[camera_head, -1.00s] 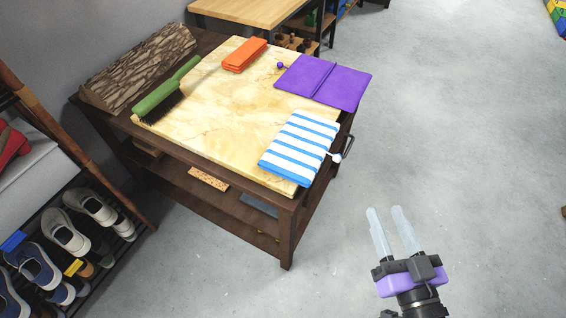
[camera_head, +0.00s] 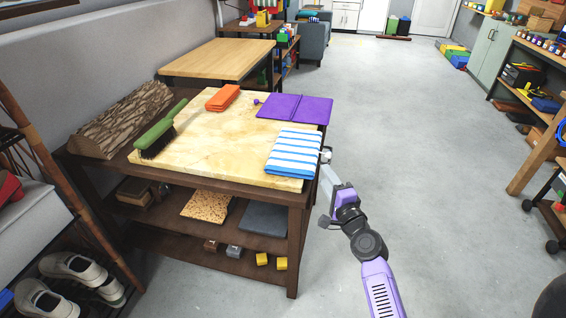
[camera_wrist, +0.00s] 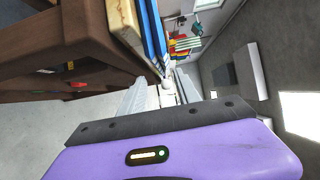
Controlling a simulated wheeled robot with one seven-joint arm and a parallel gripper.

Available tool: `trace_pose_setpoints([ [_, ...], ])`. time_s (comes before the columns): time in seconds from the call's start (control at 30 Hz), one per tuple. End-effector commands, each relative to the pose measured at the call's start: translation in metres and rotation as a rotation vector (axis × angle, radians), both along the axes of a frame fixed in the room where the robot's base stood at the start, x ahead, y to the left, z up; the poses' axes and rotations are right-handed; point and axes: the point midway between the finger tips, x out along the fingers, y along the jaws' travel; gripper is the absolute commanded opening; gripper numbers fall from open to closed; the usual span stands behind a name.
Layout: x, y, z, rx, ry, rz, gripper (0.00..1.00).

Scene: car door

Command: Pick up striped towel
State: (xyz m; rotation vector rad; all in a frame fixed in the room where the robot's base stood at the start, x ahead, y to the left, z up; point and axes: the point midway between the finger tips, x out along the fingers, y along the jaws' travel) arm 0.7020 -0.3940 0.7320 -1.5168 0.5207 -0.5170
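The blue-and-white striped towel (camera_head: 293,153) lies folded flat on the front right corner of the light board on the dark wooden table. Its edge shows as a blue strip in the wrist view (camera_wrist: 153,36). A small white knob-like piece (camera_wrist: 167,84) sticks out at the towel's right side. My gripper (camera_head: 325,174) is right beside that side, low near the table edge. In the wrist view my gripper (camera_wrist: 161,86) has its two pale fingers apart, with the white piece showing between them. Whether they touch it I cannot tell.
Lower shelves hold a cork piece (camera_head: 206,206) and small blocks. The floor to the right (camera_head: 420,150) is clear.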

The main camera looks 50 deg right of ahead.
Motion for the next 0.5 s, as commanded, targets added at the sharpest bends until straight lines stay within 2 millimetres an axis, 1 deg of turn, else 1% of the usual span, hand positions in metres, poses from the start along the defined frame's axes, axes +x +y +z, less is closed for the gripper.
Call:
trace_pose_setpoints([
  [0.13,0.008,-0.005,0.001,0.011,-0.01,0.004,0.39],
  [0.37,0.027,-0.019,0.003,0.007,-0.007,0.003,0.39],
  [0.5,0.042,-0.032,0.005,0.006,-0.006,0.003,0.39],
])
